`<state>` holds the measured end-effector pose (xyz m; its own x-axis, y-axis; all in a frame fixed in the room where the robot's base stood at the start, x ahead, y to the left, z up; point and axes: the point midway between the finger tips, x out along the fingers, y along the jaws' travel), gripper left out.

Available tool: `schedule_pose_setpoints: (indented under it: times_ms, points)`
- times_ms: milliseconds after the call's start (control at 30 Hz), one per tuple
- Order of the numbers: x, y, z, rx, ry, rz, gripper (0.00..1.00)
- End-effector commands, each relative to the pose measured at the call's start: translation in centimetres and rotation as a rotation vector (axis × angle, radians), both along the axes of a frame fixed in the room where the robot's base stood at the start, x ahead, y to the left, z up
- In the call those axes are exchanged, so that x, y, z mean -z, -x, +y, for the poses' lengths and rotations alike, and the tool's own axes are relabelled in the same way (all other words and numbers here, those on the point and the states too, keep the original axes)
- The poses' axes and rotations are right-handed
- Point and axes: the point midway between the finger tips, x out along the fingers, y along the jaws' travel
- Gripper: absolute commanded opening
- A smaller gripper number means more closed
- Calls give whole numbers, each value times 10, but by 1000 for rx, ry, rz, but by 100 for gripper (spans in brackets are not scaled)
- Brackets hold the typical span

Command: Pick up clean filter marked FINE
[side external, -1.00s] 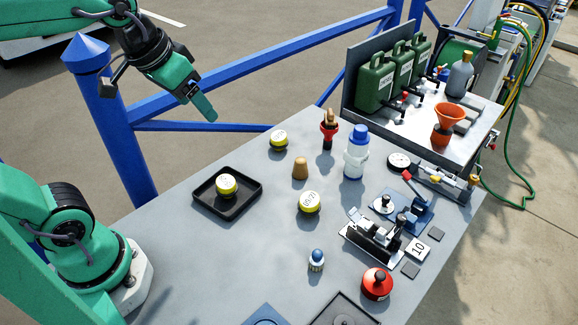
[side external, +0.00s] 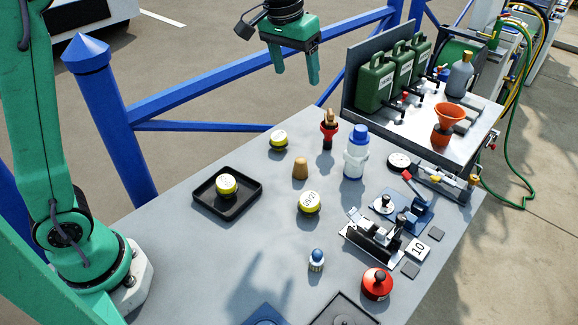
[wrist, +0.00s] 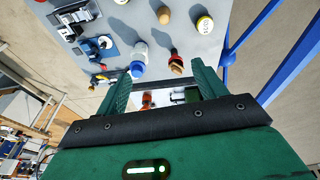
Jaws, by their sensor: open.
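Three round filters with yellow rims, pale labelled tops and black bases are in the side view. One filter (side external: 227,184) sits in a black tray (side external: 258,187), one (side external: 279,139) stands near the table's far edge, and one (side external: 309,202) is near the middle. Their markings are too small to read surely, so I cannot tell which is FINE. One labelled filter (wrist: 205,24) also shows at the top of the wrist view. My gripper (side external: 297,77) is open and empty, high above the table's far edge. Its two fingers also show in the wrist view (wrist: 164,86).
A wooden peg (side external: 300,168), a red-and-wood tool (side external: 328,130) and a blue-and-white bottle (side external: 355,153) stand among the filters. A clamp fixture (side external: 374,238) and red pot (side external: 377,284) are at right. A blue rail (side external: 200,94) runs behind the table.

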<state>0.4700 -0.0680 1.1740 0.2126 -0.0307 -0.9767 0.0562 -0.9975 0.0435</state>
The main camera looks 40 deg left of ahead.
Motion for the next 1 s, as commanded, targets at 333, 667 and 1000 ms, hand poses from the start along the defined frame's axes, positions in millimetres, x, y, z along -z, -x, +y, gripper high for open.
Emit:
schedule_pose_setpoints:
  times_ms: [333, 667, 1000]
  points:
    - [38, -63, -32, -14, -3, 81, 70]
    - [90, -109, -63, -29, -13, 151, 70]
    - [140, -135, -88, -44, -24, 207, 70]
